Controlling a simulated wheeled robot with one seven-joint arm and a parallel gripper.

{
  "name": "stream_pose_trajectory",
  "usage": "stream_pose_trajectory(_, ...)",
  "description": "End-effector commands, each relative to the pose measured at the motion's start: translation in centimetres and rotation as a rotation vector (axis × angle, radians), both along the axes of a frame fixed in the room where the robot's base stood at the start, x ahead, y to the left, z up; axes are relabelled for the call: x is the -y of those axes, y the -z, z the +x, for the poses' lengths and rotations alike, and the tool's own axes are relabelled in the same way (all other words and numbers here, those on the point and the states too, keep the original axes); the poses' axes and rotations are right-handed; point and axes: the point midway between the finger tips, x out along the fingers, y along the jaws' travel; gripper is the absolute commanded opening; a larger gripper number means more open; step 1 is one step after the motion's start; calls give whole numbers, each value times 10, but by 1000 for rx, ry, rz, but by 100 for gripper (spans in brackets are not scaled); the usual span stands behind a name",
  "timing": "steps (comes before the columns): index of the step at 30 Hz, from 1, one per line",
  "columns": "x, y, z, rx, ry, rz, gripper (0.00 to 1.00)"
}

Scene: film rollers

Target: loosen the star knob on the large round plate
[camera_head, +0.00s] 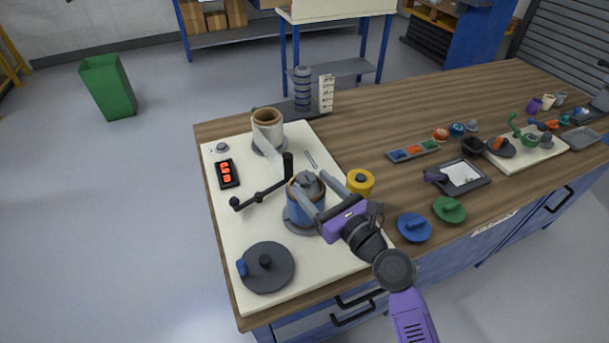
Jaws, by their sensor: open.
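A dark grey round plate (281,279) lies at the front left of the cream board, with a small black knob (265,261) at its middle and a blue handle (241,268) at its left edge. A blue roller (301,216) stands upright on a grey round base right of it, with a grey lobed knob (308,184) on top. My gripper (310,188) is open, its two grey fingers reaching to either side of this lobed knob. I cannot tell whether they touch it. The fingers and purple palm hide part of the roller.
A black crank arm (262,195) with an upright handle is close left of the roller. A cream roll (267,135) stands behind, and a yellow spool (360,182) stands right. Blue (414,227) and green (449,210) knobbed discs lie on the wooden bench (372,150).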

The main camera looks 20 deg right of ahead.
Motion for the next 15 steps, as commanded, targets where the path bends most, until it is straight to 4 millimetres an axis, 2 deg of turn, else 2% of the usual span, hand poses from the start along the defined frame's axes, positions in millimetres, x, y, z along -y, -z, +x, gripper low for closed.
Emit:
stream_pose_trajectory(6, -7, -1, 26, 1, -2, 0, 63)
stream_pose_trajectory(15, -8, 0, 32, 0, 0, -1, 63)
